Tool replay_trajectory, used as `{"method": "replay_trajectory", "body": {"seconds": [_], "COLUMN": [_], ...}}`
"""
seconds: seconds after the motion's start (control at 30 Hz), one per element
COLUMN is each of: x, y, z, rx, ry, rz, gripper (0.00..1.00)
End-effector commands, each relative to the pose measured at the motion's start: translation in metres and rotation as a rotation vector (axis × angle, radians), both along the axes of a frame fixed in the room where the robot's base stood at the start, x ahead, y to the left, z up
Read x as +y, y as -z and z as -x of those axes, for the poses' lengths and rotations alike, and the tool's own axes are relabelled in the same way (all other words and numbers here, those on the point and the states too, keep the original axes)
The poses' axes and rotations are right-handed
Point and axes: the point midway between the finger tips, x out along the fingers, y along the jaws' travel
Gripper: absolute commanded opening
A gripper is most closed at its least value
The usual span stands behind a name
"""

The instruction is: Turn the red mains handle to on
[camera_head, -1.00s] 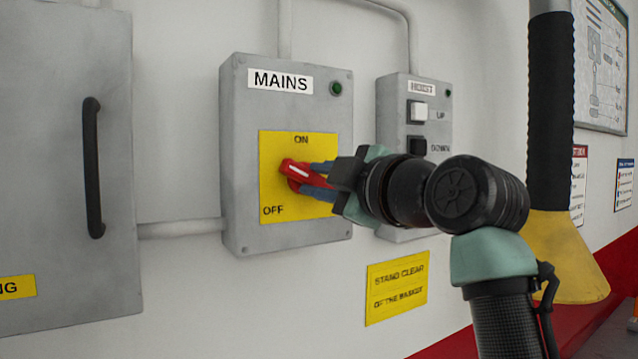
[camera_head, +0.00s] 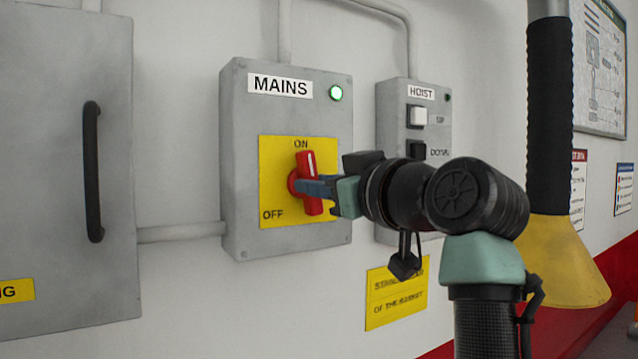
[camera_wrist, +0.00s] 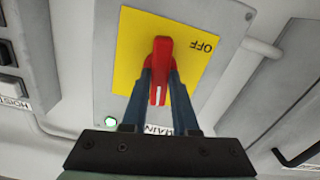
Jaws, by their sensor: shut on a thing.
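The red mains handle (camera_head: 308,183) stands upright on the yellow plate (camera_head: 270,190) of the grey MAINS box (camera_head: 237,160), its white-marked end pointing up toward ON. The green lamp (camera_head: 336,93) at the box's top right is lit. My gripper (camera_head: 312,188) comes in from the right and is shut on the handle, one blue finger on each side. The wrist view shows the handle (camera_wrist: 162,70) between the two fingers (camera_wrist: 160,95), with OFF readable on the plate. The ON word is hidden in that view.
A grey HOIST box (camera_head: 390,120) with UP and DOWN buttons is right of the MAINS box, behind my wrist. A grey cabinet (camera_head: 60,180) with a black handle stands at the left. A black and yellow hose (camera_head: 550,120) hangs at the right.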

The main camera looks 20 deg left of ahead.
Motion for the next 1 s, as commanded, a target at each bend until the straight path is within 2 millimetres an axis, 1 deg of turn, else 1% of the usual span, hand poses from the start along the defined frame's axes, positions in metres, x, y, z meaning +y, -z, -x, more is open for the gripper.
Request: {"method": "replay_trajectory", "body": {"seconds": [0.1,0.33,0.93,0.97,1.0], "x": [0.0006,0.0005,0.0007,0.0007,0.0007], "y": [0.0015,0.0019,0.0029,0.0029,0.0028], "z": [-0.0003,-0.0002,-0.0004,-0.0004,-0.0004], "rx": [0.059,0.133,0.166,0.166,0.165], "ry": [-0.001,-0.001,-0.001,-0.001,-0.001], "rz": [-0.042,-0.098,-0.122,-0.122,-0.121], "gripper": [0.0,0.0,0.0,0.29,0.36]}}
